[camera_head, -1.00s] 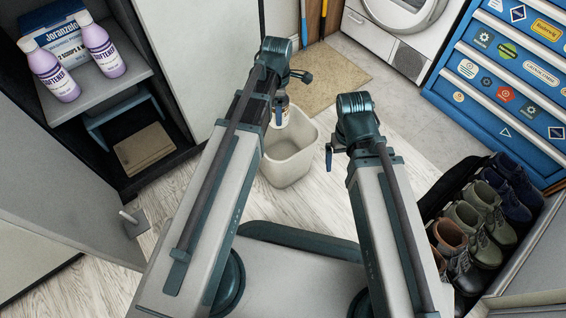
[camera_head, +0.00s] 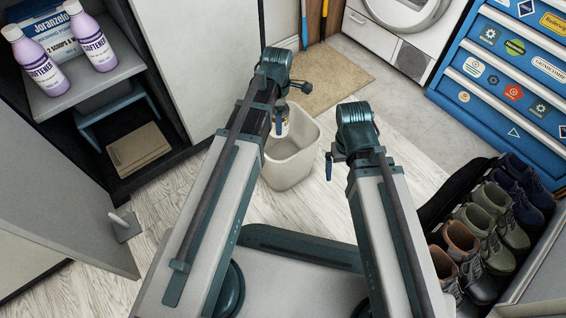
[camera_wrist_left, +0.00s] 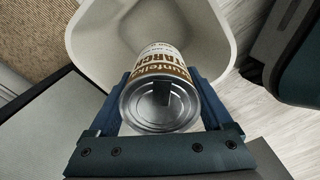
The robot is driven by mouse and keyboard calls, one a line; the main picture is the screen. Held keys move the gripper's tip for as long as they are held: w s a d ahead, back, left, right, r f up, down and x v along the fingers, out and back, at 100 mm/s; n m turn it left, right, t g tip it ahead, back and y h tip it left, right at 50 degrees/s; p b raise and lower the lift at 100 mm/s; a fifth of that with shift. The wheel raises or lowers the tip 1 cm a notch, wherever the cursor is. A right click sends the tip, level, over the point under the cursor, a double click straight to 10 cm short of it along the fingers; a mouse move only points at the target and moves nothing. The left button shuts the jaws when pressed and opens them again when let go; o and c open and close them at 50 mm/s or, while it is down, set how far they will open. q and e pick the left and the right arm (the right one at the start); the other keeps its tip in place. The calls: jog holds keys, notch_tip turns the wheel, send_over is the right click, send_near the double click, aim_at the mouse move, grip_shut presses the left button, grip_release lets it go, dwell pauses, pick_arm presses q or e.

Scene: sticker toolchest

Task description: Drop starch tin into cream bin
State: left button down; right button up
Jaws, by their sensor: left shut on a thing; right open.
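The cream bin (camera_head: 289,172) stands open on the floor. The tin is over the bin's opening in the left wrist view, where the bin's rim (camera_wrist_left: 82,38) surrounds its far end. The exact height above the rim is hard to tell. My right gripper (camera_head: 329,164) is open and empty, right of the bin.
An open cabinet at the left holds two softener bottles (camera_head: 92,42) and a washing powder box (camera_head: 40,22). A brown mat (camera_head: 325,80) lies behind the bin. A blue toolchest (camera_head: 500,80) and a rack of shoes (camera_head: 490,225) stand at the right. Pale floor lies around the bin.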

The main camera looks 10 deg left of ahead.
pick_arm(q)
grip_release()
jog(key=shift+r, duration=0.15)
notch_tip(320, 180, up, 14)
jog(key=p, duration=1.4)
jog(key=shift+f, duration=0.2)
jog(key=shift+f, duration=0.1)
notch_tip(320, 180, down, 13)
jog(key=b, duration=1.3)
jog(key=shift+f+b, duration=0.15)
jog(key=shift+b, duration=0.15)
